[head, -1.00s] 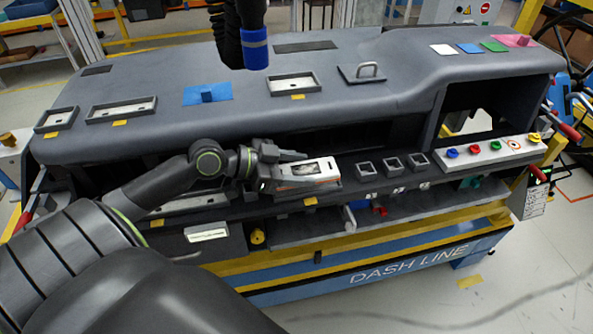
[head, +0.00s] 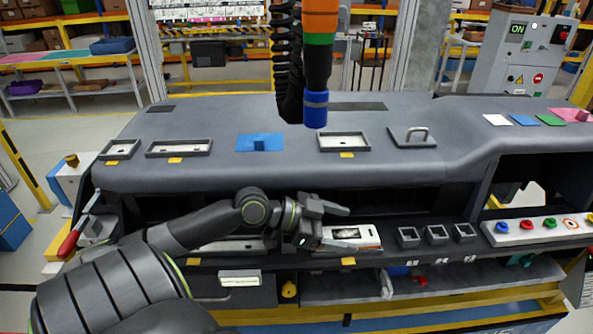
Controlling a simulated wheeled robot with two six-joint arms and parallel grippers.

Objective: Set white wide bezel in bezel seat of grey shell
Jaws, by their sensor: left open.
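The grey shell (head: 290,172) is the long dark dashboard across the middle of the head view. The white wide bezel (head: 367,232) is a pale frame around a dark window, lying at the front ledge above a yellow tag. It looks flat and in its seat there, but I cannot tell if it is fully down. My left gripper (head: 345,228) is open at the bezel's left end, with one finger behind it and one in front. The fingers and wrist hide the bezel's left part and much of the seat rim. My right gripper does not show.
Three small square frames (head: 437,234) stand right of the bezel, then a panel of coloured buttons (head: 540,228). A hanging tool with a blue end (head: 316,109) is above the shell. On top are framed seats (head: 178,148), a blue pad (head: 252,141) and a handled plate (head: 412,140).

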